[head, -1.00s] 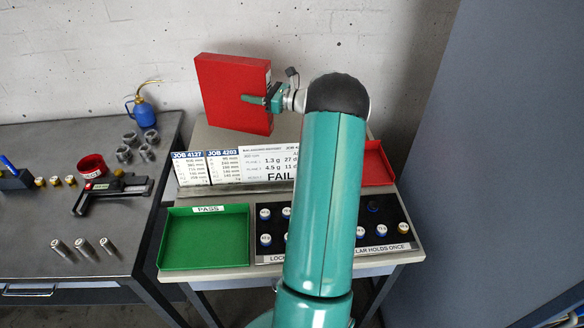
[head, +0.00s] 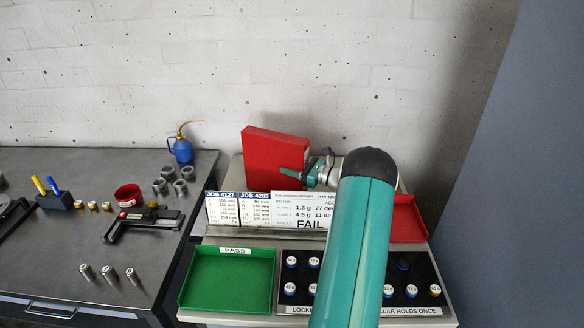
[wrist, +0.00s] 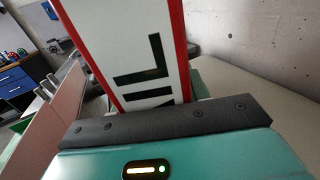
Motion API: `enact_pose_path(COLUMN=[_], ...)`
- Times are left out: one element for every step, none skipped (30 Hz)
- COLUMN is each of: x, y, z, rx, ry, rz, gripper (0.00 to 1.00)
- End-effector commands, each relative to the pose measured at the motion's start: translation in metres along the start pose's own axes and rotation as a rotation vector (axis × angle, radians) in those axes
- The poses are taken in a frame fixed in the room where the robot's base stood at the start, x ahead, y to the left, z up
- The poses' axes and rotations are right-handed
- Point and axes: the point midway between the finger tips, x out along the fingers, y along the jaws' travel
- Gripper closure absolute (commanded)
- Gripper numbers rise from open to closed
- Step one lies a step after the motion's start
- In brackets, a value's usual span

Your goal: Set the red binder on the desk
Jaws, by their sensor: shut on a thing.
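The red binder (head: 272,152) is upright and slightly turned at the back of the light-topped table (head: 222,232), behind the standing cards. My gripper (head: 305,174) is shut on its right side. The cards hide the binder's bottom edge, so I cannot tell whether it touches the tabletop. In the wrist view, the binder's white spine label (wrist: 150,60) with large black letters and red borders rises beyond the dark gripper bar; the fingertips are hidden there.
Job cards and a FAIL report (head: 298,208) stand in front of the binder. A green PASS tray (head: 228,307), a red tray (head: 409,222) and a weight holder (head: 428,271) share the table. A dark workbench (head: 60,240) with tools is left; a grey panel (head: 520,170) is right.

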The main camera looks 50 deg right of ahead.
Motion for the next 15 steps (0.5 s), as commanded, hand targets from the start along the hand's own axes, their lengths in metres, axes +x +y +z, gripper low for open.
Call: enact_pose_path(x=[0.0002, 0.0002, 0.0002, 0.0001, 0.0001, 0.0001, -0.0002, -0.0002, -0.0002, -0.0002, -0.0002, -0.0002, -0.0001, -0.0001, -0.0001], y=[-0.0002, -0.0003, -0.0002, -0.0003, -0.0003, -0.0003, -0.0002, -0.0002, -0.0001, -0.0001, -0.0001, -0.0001, -0.0001, -0.0001, -0.0001], z=[0.0014, 0.0014, 0.0008, 0.0001, -0.0008, -0.0017, -0.0030, -0.0029, -0.0028, -0.0029, -0.0029, -0.0029, -0.0028, -0.0029, -0.0029], rx=[-0.001, -0.001, -0.001, -0.001, 0.000, -0.001, 0.001, 0.001, 0.001, 0.001, 0.001, 0.001, 0.001, 0.001, 0.001], ry=[-0.003, -0.002, -0.002, -0.002, -0.002, -0.002, 0.000, 0.000, 0.000, 0.000, 0.000, 0.000, 0.000, 0.000, 0.000], rz=[0.000, 0.000, 0.000, 0.000, 0.000, 0.000, 0.000, 0.000, 0.000, 0.000, 0.000, 0.000, 0.000, 0.000, 0.000], gripper=[0.96, 0.96, 0.96, 0.96, 0.96, 0.96, 0.51, 0.45, 0.37, 0.33, 0.33, 0.33, 0.33, 0.33, 0.33])
